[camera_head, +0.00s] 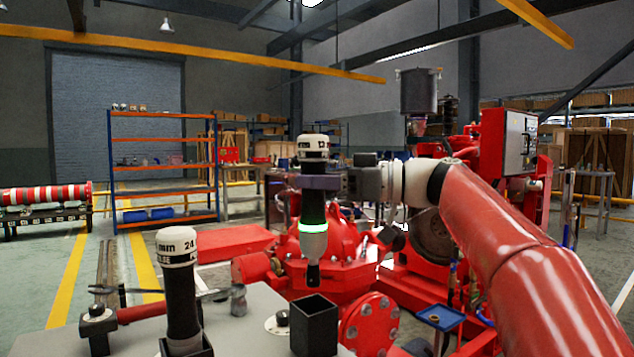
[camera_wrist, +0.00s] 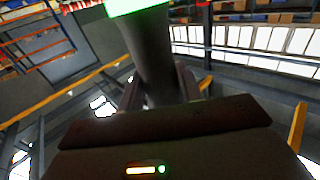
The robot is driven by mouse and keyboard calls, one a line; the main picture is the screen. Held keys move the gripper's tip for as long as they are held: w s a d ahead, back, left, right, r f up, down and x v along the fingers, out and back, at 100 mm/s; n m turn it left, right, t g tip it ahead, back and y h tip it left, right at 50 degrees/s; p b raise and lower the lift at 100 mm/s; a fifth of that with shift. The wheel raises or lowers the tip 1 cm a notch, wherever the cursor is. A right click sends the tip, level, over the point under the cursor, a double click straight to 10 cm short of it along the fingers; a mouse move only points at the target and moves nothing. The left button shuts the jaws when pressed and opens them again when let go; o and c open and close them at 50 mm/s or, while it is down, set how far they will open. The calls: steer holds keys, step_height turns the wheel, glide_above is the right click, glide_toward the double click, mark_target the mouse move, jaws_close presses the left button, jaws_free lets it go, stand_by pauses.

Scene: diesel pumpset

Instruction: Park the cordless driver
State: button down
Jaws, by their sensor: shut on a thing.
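The cordless driver (camera_head: 313,210) is upright in the air, with a white cap on top, a black body, a glowing green ring and a dark tip pointing down. My gripper (camera_head: 317,182) is shut around its upper body, reaching in from the right. In the wrist view, the driver's dark body (camera_wrist: 152,55) stands between the fingers (camera_wrist: 162,92), with the green ring at the top edge. A black square holder (camera_head: 314,328) with an open top stands on the grey bench below the driver's tip, apart from it. The holder's inside is mostly hidden.
A similar white-capped tool (camera_head: 180,290) marked 24 stands in another black holder on the bench's left. A red-handled tool (camera_head: 140,312) and a small grey socket (camera_head: 239,300) lie near it. The red pumpset (camera_head: 340,245) stands behind; a blue tray (camera_head: 440,318) is at right.

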mark_target(318, 257)
steer(key=shift+f+b, duration=5.5)
steer(key=shift+b, duration=0.25)
steer(key=shift+f+b, duration=1)
steer(key=shift+b, duration=0.4)
steer(key=c, duration=1)
jaws_free()
steer(key=shift+o, duration=0.7)
steer(key=v, duration=0.7)
steer(key=shift+d, duration=0.4)
steer(key=shift+s, duration=0.1)
